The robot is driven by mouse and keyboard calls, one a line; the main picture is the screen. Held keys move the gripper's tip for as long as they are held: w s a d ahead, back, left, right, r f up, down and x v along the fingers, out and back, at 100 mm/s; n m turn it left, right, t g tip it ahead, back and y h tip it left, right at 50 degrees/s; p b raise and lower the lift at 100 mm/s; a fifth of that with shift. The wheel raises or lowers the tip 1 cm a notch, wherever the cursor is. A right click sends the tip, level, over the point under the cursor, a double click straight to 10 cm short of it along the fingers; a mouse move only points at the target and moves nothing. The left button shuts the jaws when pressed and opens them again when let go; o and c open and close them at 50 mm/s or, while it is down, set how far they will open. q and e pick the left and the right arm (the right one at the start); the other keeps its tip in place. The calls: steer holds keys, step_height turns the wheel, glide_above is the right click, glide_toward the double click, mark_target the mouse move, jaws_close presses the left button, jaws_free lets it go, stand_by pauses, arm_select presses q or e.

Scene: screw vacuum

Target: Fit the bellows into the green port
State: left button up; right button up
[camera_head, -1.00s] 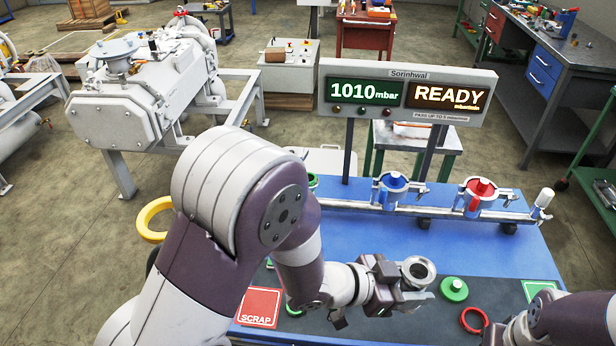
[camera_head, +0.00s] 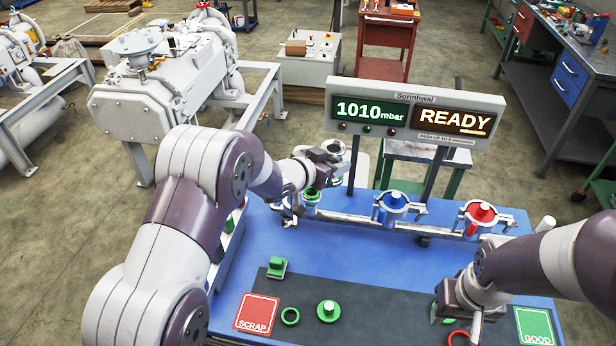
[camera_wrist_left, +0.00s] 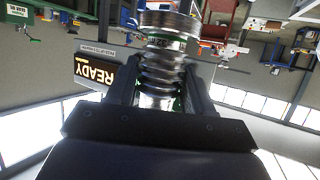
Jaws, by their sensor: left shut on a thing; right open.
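The bellows (camera_wrist_left: 163,68) is a ribbed metal tube with a round flange, held between the two fingers in the left wrist view. In the head view its flanged end (camera_head: 333,147) shows at the tip of my left gripper (camera_head: 318,166), which is shut on it. The green port (camera_head: 311,197) is at the left end of the manifold pipe, just below the gripper and bellows. I cannot tell whether the bellows touches the port; the arm partly hides the gap. My right gripper (camera_head: 459,315) is open and empty low over the mat's right part.
The blue port (camera_head: 393,203) and red port (camera_head: 480,213) stand along the pipe. The display (camera_head: 412,113) stands behind the pipe.

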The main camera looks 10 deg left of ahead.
arm_select(q)
steer(key=w+a+f, duration=0.1)
steer(key=a, duration=0.1)
steer(key=a+f, duration=0.1)
steer(key=w+a+f+p, duration=0.1)
steer(key=a+f, duration=0.1)
steer(key=shift+w+a+f, duration=0.1)
steer(key=shift+w+a, duration=0.2)
step_height(320, 180, down, 3)
steer(key=shift+s+d+r+p, duration=0.1)
steer(key=shift+r+p, duration=0.05)
steer(key=shift+p, duration=0.3)
steer(key=shift+f, duration=0.35)
steer(key=shift+f, duration=0.1)
